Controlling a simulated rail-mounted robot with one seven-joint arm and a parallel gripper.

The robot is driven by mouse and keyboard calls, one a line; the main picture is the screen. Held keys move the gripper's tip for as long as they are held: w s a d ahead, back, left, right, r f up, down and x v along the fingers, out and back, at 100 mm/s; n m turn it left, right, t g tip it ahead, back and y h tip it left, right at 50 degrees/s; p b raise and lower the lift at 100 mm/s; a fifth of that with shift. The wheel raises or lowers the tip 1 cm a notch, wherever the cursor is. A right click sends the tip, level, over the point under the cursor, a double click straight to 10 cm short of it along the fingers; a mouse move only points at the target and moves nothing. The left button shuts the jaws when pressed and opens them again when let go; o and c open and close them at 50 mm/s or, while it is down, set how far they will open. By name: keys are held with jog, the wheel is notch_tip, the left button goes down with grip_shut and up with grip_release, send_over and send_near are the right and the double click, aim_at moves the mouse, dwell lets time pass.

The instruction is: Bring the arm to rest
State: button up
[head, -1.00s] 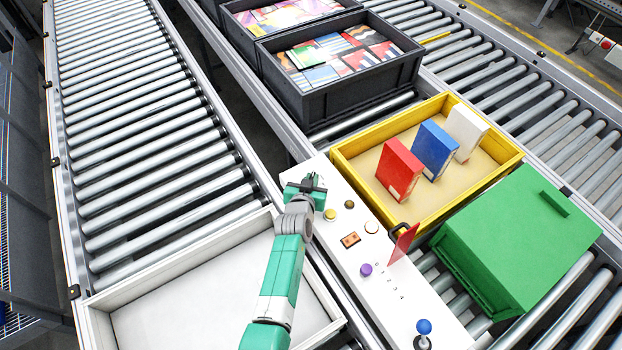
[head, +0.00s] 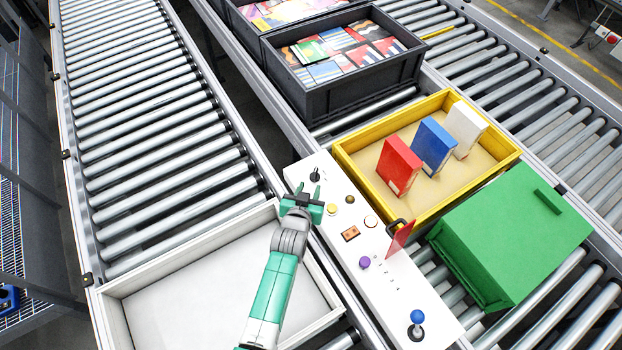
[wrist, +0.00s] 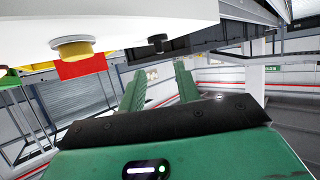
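My gripper (head: 309,189) is at the upper left end of the white control panel (head: 402,290), in front of a small black lever (head: 315,175). In the wrist view its two green fingers (wrist: 160,82) stand apart with nothing between them, so it is open and empty. My green and grey arm reaches up from the bottom of the head view, over the right side of the white tray (head: 215,285). In the wrist view the panel's white surface (wrist: 130,20) and a yellow button (wrist: 74,48) are close to the gripper.
The panel carries yellow, purple (head: 364,262) and orange buttons, a blue-knobbed stick (head: 417,318) and a red flap (head: 400,238). A yellow-rimmed tray (head: 365,185) holds red, blue and white boxes. A green bin (head: 510,245) and dark crates (head: 335,98) stand nearby. Rollers at left are clear.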

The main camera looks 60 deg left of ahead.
jog(key=shift+s+d, duration=0.1)
jog(key=shift+s, duration=0.05)
dwell(0.5)
jog(key=w+d+r+m+t, duration=0.1)
jog(key=w+d+r+t, duration=0.35)
jog(key=r, duration=0.75)
jog(key=w+d+r+m+t+h, duration=0.1)
jog(key=w+d+r, duration=0.55)
jog(key=r, duration=0.55)
jog(key=w+d+r+m+t, duration=0.2)
jog(key=w+d+r+t, duration=0.15)
jog(key=w+r, duration=0.6)
jog(key=s+d+r+m+t+h, duration=0.1)
jog(key=s+d+r+t+h, duration=0.15)
jog(key=d+r, duration=0.95)
jog(key=s+d+r+m+t+h, duration=0.3)
jog(key=s+d+r, duration=0.4)
jog(key=d+r, duration=0.3)
jog(key=s+d+r+m+t+h, duration=0.2)
jog(key=s+d+r+h, duration=0.35)
jog(key=r, duration=0.65)
notch_tip(320, 180, up, 12)
jog(key=d+y+p, duration=0.1)
jog(key=d+p, duration=0.1)
jog(key=p, duration=1)
jog(key=shift+s+r+y, duration=0.2)
jog(key=shift+s+y, duration=0.2)
jog(key=shift+s, duration=0.05)
